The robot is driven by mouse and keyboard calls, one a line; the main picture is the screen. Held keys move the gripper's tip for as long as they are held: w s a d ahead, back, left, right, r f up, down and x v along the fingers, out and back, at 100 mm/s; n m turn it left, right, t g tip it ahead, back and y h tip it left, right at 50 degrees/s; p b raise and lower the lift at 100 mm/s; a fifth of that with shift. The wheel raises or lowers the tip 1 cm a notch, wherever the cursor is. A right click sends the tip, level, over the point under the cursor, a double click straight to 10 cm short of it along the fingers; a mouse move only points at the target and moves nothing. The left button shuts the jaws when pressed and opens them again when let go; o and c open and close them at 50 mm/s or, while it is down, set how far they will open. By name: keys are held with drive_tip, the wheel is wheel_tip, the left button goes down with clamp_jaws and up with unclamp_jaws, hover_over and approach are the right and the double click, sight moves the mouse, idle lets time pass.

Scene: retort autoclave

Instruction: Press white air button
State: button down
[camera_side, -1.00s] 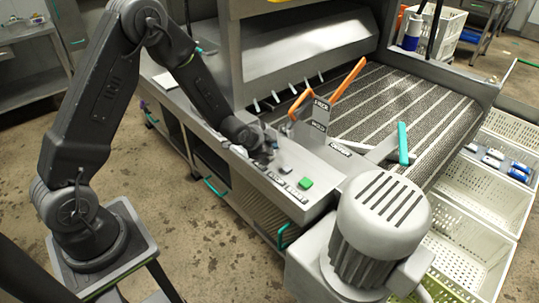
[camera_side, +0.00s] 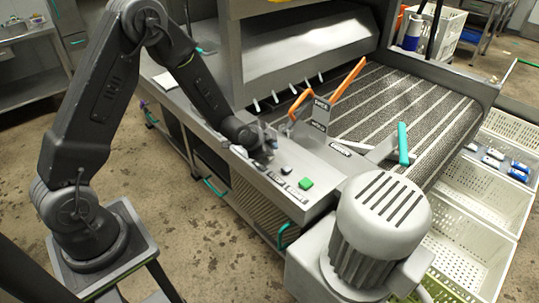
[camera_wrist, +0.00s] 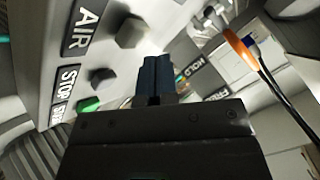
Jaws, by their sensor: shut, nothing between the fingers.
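The air button (camera_wrist: 133,32) is a pale grey-white knob beside the AIR label (camera_wrist: 88,27) on the panel in the wrist view. My gripper (camera_wrist: 155,62) is shut and empty, its dark blue fingers pointing toward the panel. In the wrist view the fingertips appear just below and right of the air button; I cannot tell whether they touch the panel. In the side view my gripper (camera_side: 267,153) is low over the panel's left part and seems to hide the air button.
A dark button (camera_wrist: 103,77) by the STOP label and a green button (camera_wrist: 88,104) lie close by; the green one also shows in the side view (camera_side: 306,183). Orange levers (camera_side: 349,79) stand behind the panel. A grey motor (camera_side: 379,225) stands at its right end.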

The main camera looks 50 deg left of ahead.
drive_tip(key=shift+f, duration=0.1)
idle(0.6)
drive_tip(key=shift+f, duration=0.35)
drive_tip(key=shift+f, duration=0.5)
idle(0.6)
drive_tip(key=shift+r, duration=0.9)
drive_tip(key=shift+r, duration=0.1)
drive_tip(key=shift+r, duration=2.45)
